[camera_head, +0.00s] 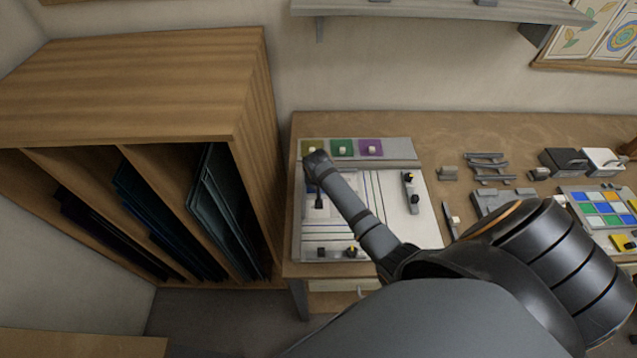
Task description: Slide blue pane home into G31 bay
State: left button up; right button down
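Dark blue panes (150,210) lean in the middle bay of the wooden rack (150,75) on the left. Teal panes (222,205) lean in the right bay, and very dark panes (110,235) lean in the left bay. No G31 label is readable, so I cannot tell which bay or pane it is. One of my arms, apparently the right, crosses from the lower right over the white work panel. Its far end is above the panel's left part; no fingers or held pane show there. My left gripper is not in view.
The white panel (395,220) on the bench (430,130) has colour swatches along its back. Small grey tools, black and white boxes (602,160) and a colour-tile tray (603,210) stand at right. A shelf (450,10) hangs above. Floor shows between rack and bench.

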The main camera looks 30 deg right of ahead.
jog(key=shift+w+r, duration=0.25)
jog(key=c, duration=1.7)
grip_release()
jog(key=o, duration=0.5)
jog(key=shift+w+a+f, duration=0.1)
jog(key=shift+o, duration=0.3)
jog(key=shift+f, duration=0.1)
jog(key=shift+r, duration=0.2)
jog(key=shift+r+p, duration=0.3)
jog(key=shift+r, duration=3)
jog(key=shift+f, duration=0.1)
